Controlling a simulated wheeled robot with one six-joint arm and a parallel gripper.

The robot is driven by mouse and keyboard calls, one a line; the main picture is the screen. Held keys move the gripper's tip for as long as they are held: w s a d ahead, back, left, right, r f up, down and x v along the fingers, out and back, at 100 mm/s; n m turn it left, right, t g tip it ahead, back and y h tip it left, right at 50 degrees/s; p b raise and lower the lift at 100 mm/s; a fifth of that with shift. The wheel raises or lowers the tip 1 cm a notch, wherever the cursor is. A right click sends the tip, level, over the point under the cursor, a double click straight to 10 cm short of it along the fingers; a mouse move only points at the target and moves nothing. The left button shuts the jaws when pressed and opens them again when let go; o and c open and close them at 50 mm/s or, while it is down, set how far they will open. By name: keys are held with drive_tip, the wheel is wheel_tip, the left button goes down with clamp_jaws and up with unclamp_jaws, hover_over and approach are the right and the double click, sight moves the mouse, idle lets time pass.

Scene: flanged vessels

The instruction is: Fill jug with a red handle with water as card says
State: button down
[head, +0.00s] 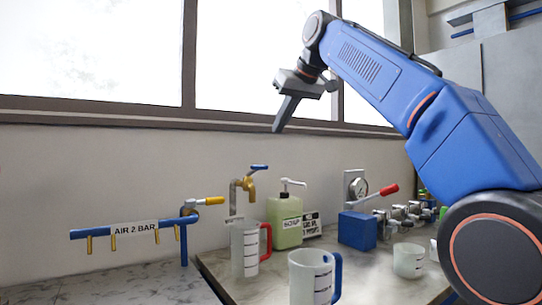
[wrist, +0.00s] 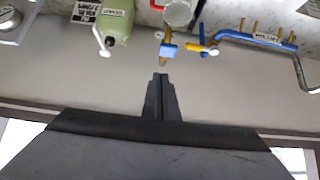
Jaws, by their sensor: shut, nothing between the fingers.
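The clear jug with a red handle (head: 246,252) stands upright on the counter below the brass tap (head: 248,187), its handle to the right. It also shows from above in the wrist view (wrist: 178,14). Whether it holds water I cannot tell. The tap has a blue lever (head: 259,168), also visible in the wrist view (wrist: 168,50). A black-and-white card (head: 311,224) stands behind the soap bottle; its small text is not readable with certainty. My gripper (head: 276,130) is shut and empty, high above the tap; its fingertips show in the wrist view (wrist: 160,78).
A jug with a blue handle (head: 311,279) stands in front. A green soap bottle (head: 286,222) with a pump is right of the tap. Further right are a blue box (head: 357,231), a red lever (head: 388,190) and a white cup (head: 408,262). A blue air pipe (head: 120,229) with a yellow-handled valve is left.

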hover_over(268, 167)
drive_tip(key=s+d, duration=0.1)
drive_tip(key=s, duration=0.1)
wheel_tip(268, 167, down, 6)
drive_tip(key=shift+w+f, duration=0.2)
drive_tip(key=shift+f, duration=1.2)
drive_tip(key=shift+f, duration=0.1)
drive_tip(key=shift+s+d+f+t+y, duration=0.25)
drive_tip(key=shift+s+f+t+y, duration=0.15)
drive_tip(key=shift+f+t, duration=0.25)
drive_tip(key=shift+t+y, duration=0.3)
drive_tip(key=shift+t, duration=0.15)
drive_tip(key=shift+s+d+f, duration=0.1)
drive_tip(key=shift+s+f, duration=0.05)
drive_tip(key=shift+f, duration=0.6)
drive_tip(key=shift+s+d+f, duration=0.1)
drive_tip(key=shift+f, duration=0.7)
drive_tip(key=shift+s+d+f, duration=0.1)
drive_tip(key=shift+s+f, duration=0.05)
drive_tip(key=shift+f, duration=0.6)
idle(2.3)
